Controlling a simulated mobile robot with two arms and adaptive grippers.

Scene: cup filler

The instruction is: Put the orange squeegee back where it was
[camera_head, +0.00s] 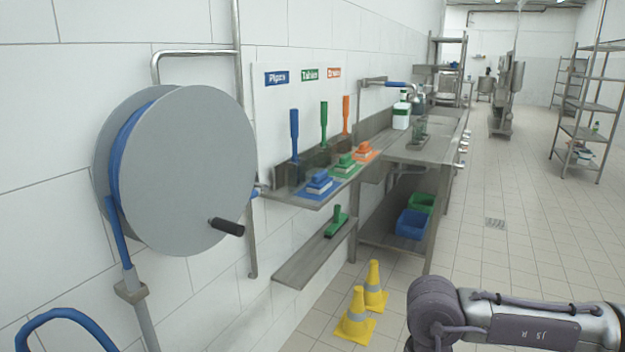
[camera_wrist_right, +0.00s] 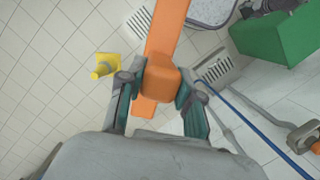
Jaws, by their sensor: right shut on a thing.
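My right gripper (camera_wrist_right: 157,88) is shut on the orange squeegee (camera_wrist_right: 168,28), which extends away to the top of the wrist view. In the head view my right arm comes in at the lower right, but its gripper and the squeegee are not seen there. The lower wall shelf (camera_head: 303,262) holds a green squeegee (camera_head: 337,224) towards its far end; its near part is bare. The upper shelf (camera_head: 295,199) holds blue, green and orange scrub brushes and upright-handled tools under coloured labels. My left gripper is out of view.
Yellow cones (camera_head: 355,318) stand on the floor below the shelves; a cone (camera_wrist_right: 106,65) shows in the wrist view. A large hose reel (camera_head: 180,165) is near left. Blue (camera_head: 411,224) and green crates sit under the sink bench. The aisle floor at right is open.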

